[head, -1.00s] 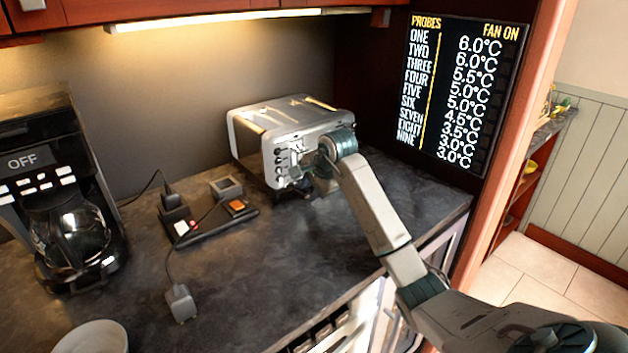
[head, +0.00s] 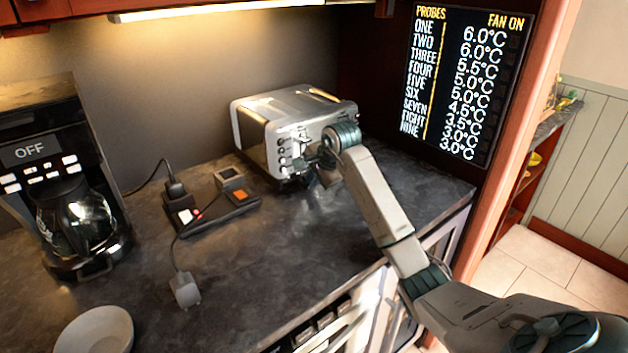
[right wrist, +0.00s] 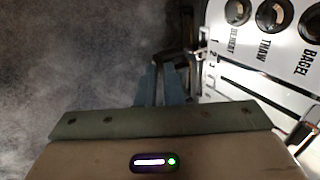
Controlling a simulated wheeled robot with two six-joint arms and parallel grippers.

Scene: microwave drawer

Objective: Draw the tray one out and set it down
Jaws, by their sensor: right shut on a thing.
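A silver toaster (head: 290,113) stands on the dark counter, with a column of knobs on its end face. In the right wrist view its panel (right wrist: 262,62) shows knobs marked Bagel and Thaw, with small numbers 1 and 2 beside it. My right gripper (head: 323,170) is at the toaster's end face, low down; its fingers (right wrist: 168,84) also show in the right wrist view. It is shut on a dark piece, apparently tray one (right wrist: 172,62), mostly hidden by the fingers. I cannot tell how far the tray is out. My left gripper is out of view.
A black power strip (head: 212,208) with plugs and cords lies left of the toaster. A coffee maker (head: 60,170) stands at far left, a white bowl (head: 95,332) at front left. A loose grey plug (head: 185,290) lies mid-counter. The counter front of the toaster (head: 290,250) is clear.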

